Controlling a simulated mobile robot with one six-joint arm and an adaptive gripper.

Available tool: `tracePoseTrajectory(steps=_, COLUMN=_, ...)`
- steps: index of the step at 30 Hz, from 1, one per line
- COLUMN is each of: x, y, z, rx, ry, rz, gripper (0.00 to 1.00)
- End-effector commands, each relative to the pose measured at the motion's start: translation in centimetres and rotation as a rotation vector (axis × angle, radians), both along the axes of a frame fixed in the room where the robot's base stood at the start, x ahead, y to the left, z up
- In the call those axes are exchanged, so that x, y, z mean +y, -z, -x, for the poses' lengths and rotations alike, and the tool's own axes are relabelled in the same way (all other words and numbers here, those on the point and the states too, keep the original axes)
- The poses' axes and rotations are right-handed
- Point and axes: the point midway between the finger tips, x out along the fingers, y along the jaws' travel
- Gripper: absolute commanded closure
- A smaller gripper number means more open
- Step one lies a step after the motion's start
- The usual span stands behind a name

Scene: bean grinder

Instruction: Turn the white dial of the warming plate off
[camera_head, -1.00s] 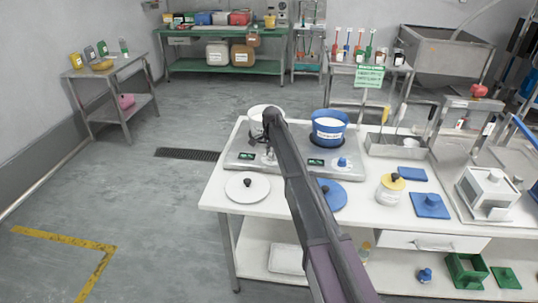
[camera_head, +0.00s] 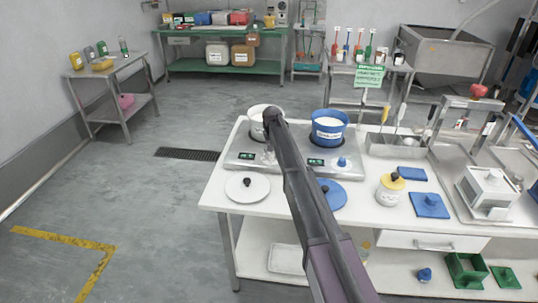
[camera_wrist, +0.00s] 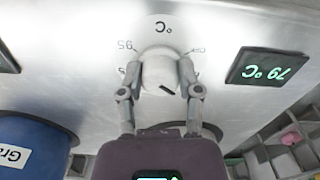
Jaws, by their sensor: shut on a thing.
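The white dial (camera_wrist: 159,73) sits on the metal front of the warming plate (camera_head: 240,157), between scale marks such as 95 on the left and what looks like OFF on the right. A dark mark on the dial points to the lower right in the wrist view. My gripper (camera_wrist: 160,68) is shut on the dial, one finger on each side. A green lit display (camera_wrist: 268,68) reads about 79 °C beside it. In the head view my arm largely hides the dial. A white pot (camera_head: 257,122) and a blue pot (camera_head: 328,130) stand on the plate.
A blue dial (camera_head: 342,163) is on the plate's right part. A white lid (camera_head: 247,187) and a blue lid (camera_head: 333,195) lie in front. A yellow-lidded jar (camera_head: 390,188) and a white box (camera_head: 486,190) stand to the right. Floor left of the table is clear.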

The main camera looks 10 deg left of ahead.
Motion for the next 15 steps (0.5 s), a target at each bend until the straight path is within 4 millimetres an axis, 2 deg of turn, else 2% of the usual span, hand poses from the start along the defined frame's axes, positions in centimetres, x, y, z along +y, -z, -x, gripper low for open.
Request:
tracePoseTrajectory(steps=1, x=-0.16, y=-0.03, z=-0.51, rx=-0.009, ry=-0.042, rz=0.002, gripper=1.00)
tracePoseTrajectory(steps=15, x=-0.16, y=-0.03, z=-0.54, rx=-0.007, ry=-0.489, rz=0.001, gripper=1.00)
